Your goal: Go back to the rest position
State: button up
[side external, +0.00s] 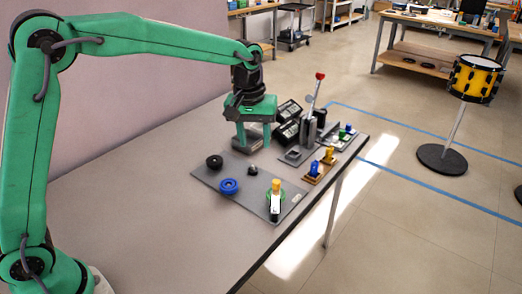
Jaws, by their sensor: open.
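My gripper (254,140) is at the end of my green arm, pointing down over the far part of the grey table (130,175). Its two fingers are apart, and I see nothing held between them. It is above and behind a grey pad (248,202). A grey block is partly hidden behind the fingers.
Black boxes with displays (287,121) and a fixture with a red-knobbed lever (319,76) stand right of my gripper. Blue and yellow pegs (329,155) stand in a tan holder near the table's right edge. The table's near left is bare.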

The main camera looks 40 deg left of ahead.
jog(key=s+a+r+m+t, duration=0.1)
jog(key=s+a+r, duration=0.25)
jog(key=s, duration=0.35)
jog(key=s+a+r+m+t, duration=0.1)
jog(key=s+a+r+m, duration=0.2)
jog(key=s, duration=0.4)
jog(key=s+a+f+m+t, duration=0.1)
jog(key=s+a+t, duration=0.1)
jog(key=s, duration=1)
jog(key=shift+s+a+f+m, duration=0.3)
jog(key=shift+s+a+f, duration=0.1)
jog(key=shift+a, duration=0.1)
dwell(0.3)
